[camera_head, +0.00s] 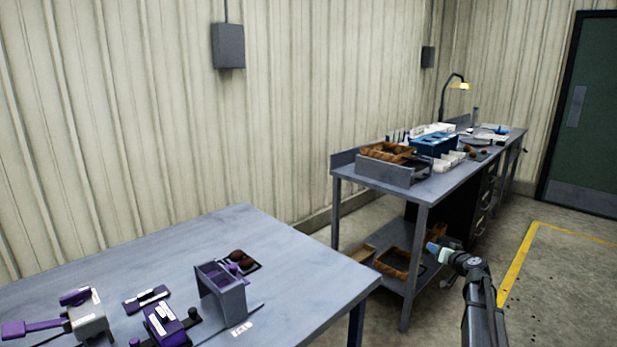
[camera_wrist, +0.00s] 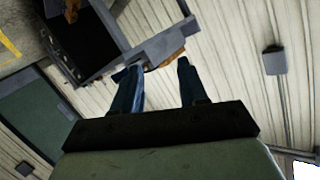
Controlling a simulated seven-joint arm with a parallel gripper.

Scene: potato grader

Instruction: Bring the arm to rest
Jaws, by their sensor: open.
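My gripper (camera_head: 433,248) is at the end of my arm at the lower right of the head view, in front of the far bench. In the wrist view my gripper (camera_wrist: 158,78) shows two dark fingers spread apart, with nothing held between them. Beyond the fingers, the wrist view shows the bench (camera_wrist: 152,45) tilted, and the panelled wall. In the head view the gripper appears small and its fingertips are hard to make out.
A near table (camera_head: 300,262) holds purple-and-grey devices (camera_head: 165,325), a grey stand (camera_head: 222,295) and a dark tray with brown potatoes (camera_head: 240,257). The far bench (camera_head: 440,183) carries wooden trays (camera_head: 388,152), a blue box (camera_head: 433,147) and a lamp (camera_head: 460,86). Open floor (camera_head: 560,290) lies at right.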

